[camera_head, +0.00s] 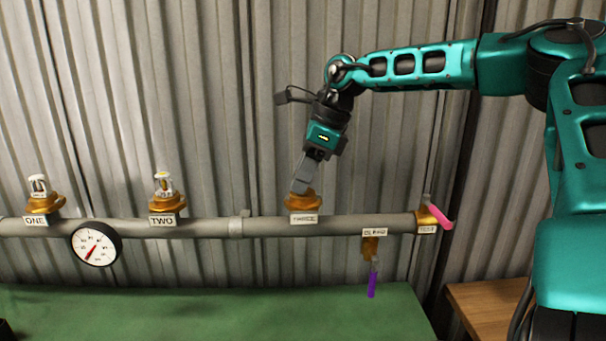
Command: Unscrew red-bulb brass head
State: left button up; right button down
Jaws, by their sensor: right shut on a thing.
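My right gripper (300,187) reaches down from the upper right and is shut at the top of the brass fitting (303,202) labelled THREE. Its fingers hide the head they hold, so I cannot see the bulb's colour. Two other sprinkler heads stand upright on the pipe. The head at ONE (38,185) has a pale frame and its bulb colour is too small to tell. The head at TWO (163,183) shows a yellowish bulb. My left gripper is not in view.
A grey horizontal pipe (275,227) runs before a corrugated wall. It carries a round gauge (96,243), a fitting with a purple handle (372,283) below, and a pink lever (438,215) at its right end. A green surface (220,313) below is mostly clear.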

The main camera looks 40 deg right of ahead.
jog(key=shift+n+g+y, duration=0.3)
jog(key=shift+n+g, duration=0.1)
jog(key=shift+n, duration=0.7)
jog(key=n+g, duration=0.1)
jog(key=n, duration=0.2)
jog(key=n+g, duration=0.1)
jog(key=n, duration=0.1)
jog(key=shift+n+y, duration=0.3)
jog(key=shift+n, duration=0.1)
jog(key=c, duration=0.8)
grip_release()
